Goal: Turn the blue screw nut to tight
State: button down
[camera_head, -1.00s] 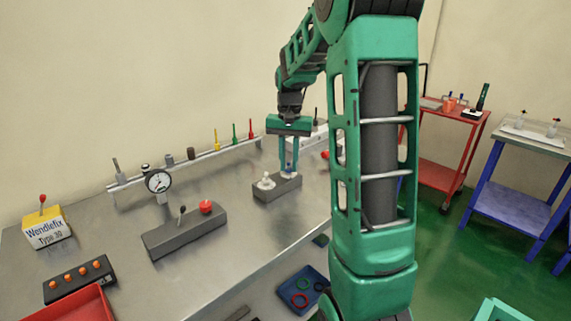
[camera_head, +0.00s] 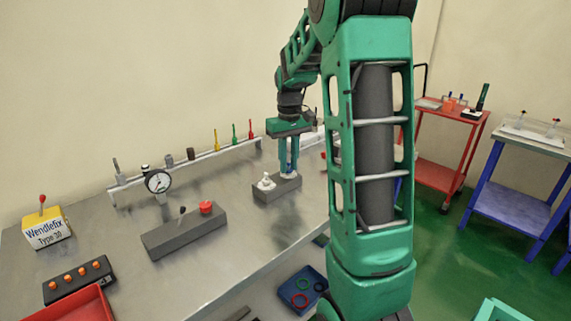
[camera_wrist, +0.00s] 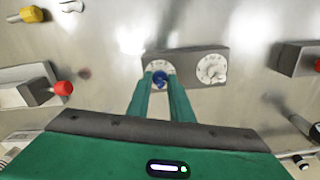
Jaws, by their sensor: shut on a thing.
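The blue screw nut (camera_wrist: 159,79) sits on a white dial at one end of a dark grey block. In the wrist view it is between the fingertips of my gripper (camera_wrist: 160,86), which is shut on it. In the head view my gripper (camera_head: 289,172) reaches straight down onto the right end of the grey block (camera_head: 272,194), and its fingers mostly hide the nut. The other end of the block carries a white knob (camera_wrist: 213,69) on a dial with marks. The marks on the nut's dial are too small to read.
A grey block with a red knob (camera_head: 206,207) and a black lever stands to the left. A dial gauge (camera_head: 158,182) and a rail with coloured tools (camera_head: 216,140) are behind. A yellow Wendlefix box (camera_head: 46,229) is at far left. The metal table is clear around the block.

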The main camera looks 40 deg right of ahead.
jog(key=shift+w+r, duration=0.1)
jog(key=shift+w, duration=0.1)
jog(key=c, duration=1.6)
grip_release()
jog(key=shift+s, duration=0.1)
notch_tip(320, 180, up, 11)
jog(key=shift+f, duration=0.2)
jog(key=shift+a, duration=0.1)
